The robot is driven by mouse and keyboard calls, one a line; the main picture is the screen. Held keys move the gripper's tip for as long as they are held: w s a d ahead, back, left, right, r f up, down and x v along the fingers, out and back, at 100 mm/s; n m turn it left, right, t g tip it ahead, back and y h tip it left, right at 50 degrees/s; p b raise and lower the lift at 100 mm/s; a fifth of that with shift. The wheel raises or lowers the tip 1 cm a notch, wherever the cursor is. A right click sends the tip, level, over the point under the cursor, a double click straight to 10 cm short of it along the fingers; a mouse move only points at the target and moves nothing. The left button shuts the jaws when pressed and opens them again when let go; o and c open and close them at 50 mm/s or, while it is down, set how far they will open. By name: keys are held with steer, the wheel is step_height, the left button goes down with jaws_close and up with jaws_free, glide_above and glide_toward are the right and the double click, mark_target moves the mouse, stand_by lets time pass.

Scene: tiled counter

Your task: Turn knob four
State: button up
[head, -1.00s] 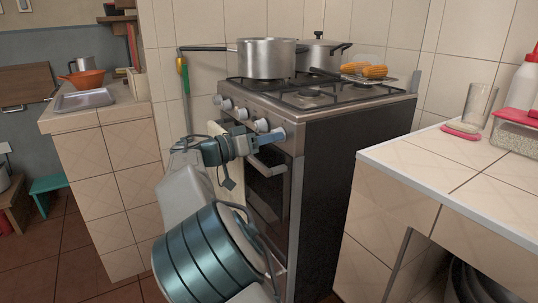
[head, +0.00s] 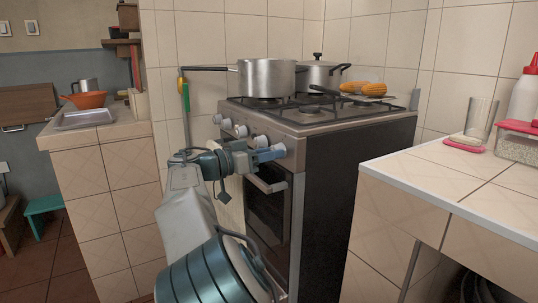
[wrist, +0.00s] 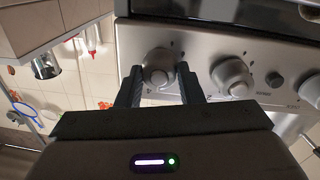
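The stove (head: 335,160) has a row of round knobs along its front panel. My gripper (head: 270,152) is at the right end of that row in the head view and covers the end knob there. In the wrist view, my gripper's two dark fingers (wrist: 160,85) stand on either side of a silver knob (wrist: 158,66), very close to its edges. I cannot tell whether they press on it. A second knob (wrist: 230,75) shows clear beside the right finger in the wrist view.
Two pots (head: 267,79) (head: 318,74) and corn cobs (head: 362,88) are on the stove top. The oven handle (head: 268,183) lies just below my gripper. A tiled counter (head: 440,185) with a glass and a bottle stands to the right, across a narrow gap.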

steer(key=o, duration=0.3)
steer(key=shift+o, duration=0.2)
steer(key=p+v, duration=0.4)
steer(key=v, duration=1)
steer(key=shift+w, duration=0.1)
